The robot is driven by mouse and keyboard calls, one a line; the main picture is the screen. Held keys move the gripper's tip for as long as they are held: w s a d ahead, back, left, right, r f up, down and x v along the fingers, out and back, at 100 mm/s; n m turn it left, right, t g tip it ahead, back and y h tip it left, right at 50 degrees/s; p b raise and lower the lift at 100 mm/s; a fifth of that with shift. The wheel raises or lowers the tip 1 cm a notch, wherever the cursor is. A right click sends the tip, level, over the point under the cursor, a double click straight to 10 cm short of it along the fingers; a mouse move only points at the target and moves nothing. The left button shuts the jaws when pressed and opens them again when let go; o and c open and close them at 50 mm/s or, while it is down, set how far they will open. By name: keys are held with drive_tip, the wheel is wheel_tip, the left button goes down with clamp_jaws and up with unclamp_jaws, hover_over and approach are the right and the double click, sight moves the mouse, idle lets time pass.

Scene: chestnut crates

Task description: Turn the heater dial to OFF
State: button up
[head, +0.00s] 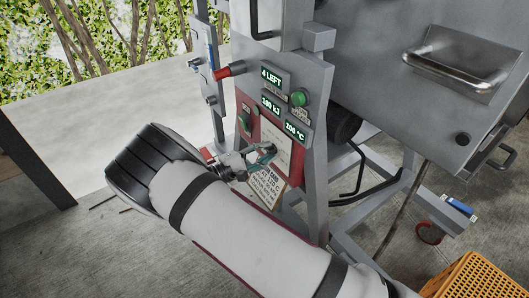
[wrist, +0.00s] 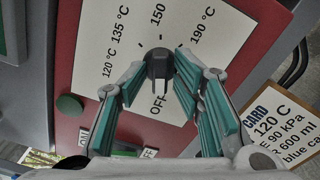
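The heater dial (wrist: 158,62) is a small black knob on a white plate (wrist: 92,40) marked 120, 135, 150 and 190 °C, with OFF printed close below the knob in the wrist view. In the head view my gripper (head: 267,155) is at the plate on the red panel, and the dial is hidden there behind the fingers.
Above the plate are green displays (head: 271,74) reading 4 LEFT, 100 kJ and 100 °C, and a green button (head: 299,98). A red-handled lever (head: 230,70) sticks out left. A printed card (head: 268,183) hangs below. An orange crate (head: 473,278) stands bottom right.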

drive_tip(key=v, duration=1.2)
